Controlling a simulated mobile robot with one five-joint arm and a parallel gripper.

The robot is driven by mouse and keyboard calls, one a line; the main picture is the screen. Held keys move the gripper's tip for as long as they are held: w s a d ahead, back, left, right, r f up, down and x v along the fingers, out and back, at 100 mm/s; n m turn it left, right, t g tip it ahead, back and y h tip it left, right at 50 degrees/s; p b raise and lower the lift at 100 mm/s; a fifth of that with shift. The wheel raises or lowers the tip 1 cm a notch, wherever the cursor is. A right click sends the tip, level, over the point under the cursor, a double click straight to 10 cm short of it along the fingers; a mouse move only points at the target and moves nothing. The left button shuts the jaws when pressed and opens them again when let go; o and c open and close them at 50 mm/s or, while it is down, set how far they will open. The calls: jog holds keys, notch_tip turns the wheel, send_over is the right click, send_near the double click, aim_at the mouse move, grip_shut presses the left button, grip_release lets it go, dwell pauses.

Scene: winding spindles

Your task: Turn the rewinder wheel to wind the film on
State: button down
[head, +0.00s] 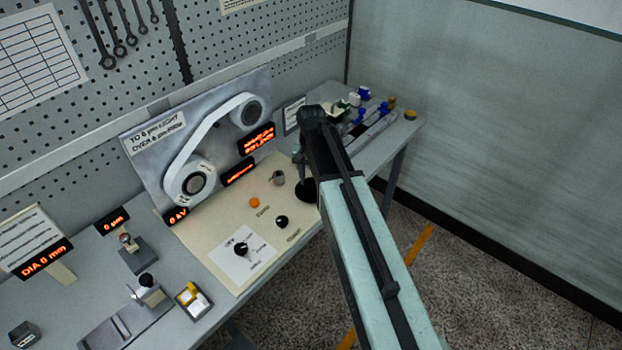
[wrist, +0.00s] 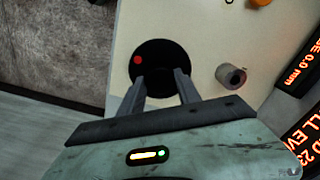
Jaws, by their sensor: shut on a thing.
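The rewinder wheel is a black disc (wrist: 160,55) with a red dot near its left edge in the wrist view. My gripper (wrist: 160,76) has a finger on each side of the wheel's middle and is shut on it; the part gripped is hard to make out between the fingers. In the head view the wheel (head: 306,193) shows as a dark disc on the cream panel, partly covered by my arm. The white film (head: 210,138) runs between a lower left roll (head: 190,184) and an upper right roll (head: 249,112) on the upright board.
A grey cylinder (wrist: 231,76) stands close to the right of the wheel. The cream panel (head: 215,262) also carries an orange button (head: 254,202) and black knobs (head: 282,221). Red displays (head: 257,139) line the board. Small blue and green items (head: 363,94) lie at the bench's far end.

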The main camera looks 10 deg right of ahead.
aim_at(311, 181)
jog(key=shift+m, duration=0.5)
jog(key=c, duration=0.9)
grip_release()
jog(key=shift+o, duration=0.2)
jog(key=shift+r, duration=0.1)
notch_tip(311, 181, up, 8)
jog(key=p, duration=0.8)
jog(key=shift+f, duration=0.2)
